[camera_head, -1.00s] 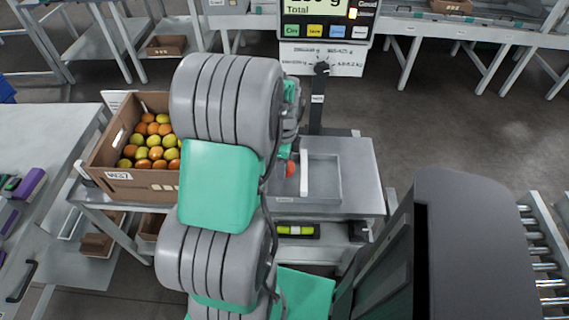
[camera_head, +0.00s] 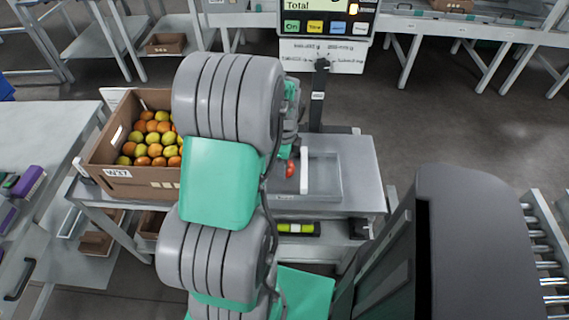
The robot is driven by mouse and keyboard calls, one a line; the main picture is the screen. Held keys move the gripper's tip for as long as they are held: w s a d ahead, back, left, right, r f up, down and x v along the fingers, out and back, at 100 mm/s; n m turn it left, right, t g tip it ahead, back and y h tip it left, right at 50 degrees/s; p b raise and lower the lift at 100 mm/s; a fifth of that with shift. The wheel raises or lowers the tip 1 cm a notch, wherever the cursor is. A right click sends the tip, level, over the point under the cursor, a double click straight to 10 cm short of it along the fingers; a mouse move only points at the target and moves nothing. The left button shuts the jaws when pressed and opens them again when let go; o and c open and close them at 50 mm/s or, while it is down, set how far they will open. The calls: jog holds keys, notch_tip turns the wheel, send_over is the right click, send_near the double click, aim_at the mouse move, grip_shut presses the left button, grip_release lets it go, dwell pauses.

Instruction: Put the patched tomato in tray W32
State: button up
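A red tomato (camera_head: 290,168) shows just right of my arm, at the left part of a grey metal tray (camera_head: 325,188) on the weighing bench. Whether it has a patch is too small to tell. My arm covers most of the space left of it. The wrist end of my arm, with my gripper, is mostly hidden behind the arm links, just above the tomato. No label W32 is readable; the small label on the bench front is too small to read.
A cardboard crate labelled W37 (camera_head: 140,182) holds several orange and yellow-green tomatoes left of my arm. A scale display (camera_head: 328,18) stands on a post (camera_head: 318,95) behind the tray. A roller conveyor (camera_head: 545,250) is at right.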

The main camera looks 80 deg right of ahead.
jog(key=o, duration=1)
jog(key=shift+c, duration=0.5)
jog(key=shift+c, duration=1.1)
jog(key=shift+r, duration=0.1)
jog(key=shift+r+p, duration=2.7)
jog(key=shift+r, duration=0.7)
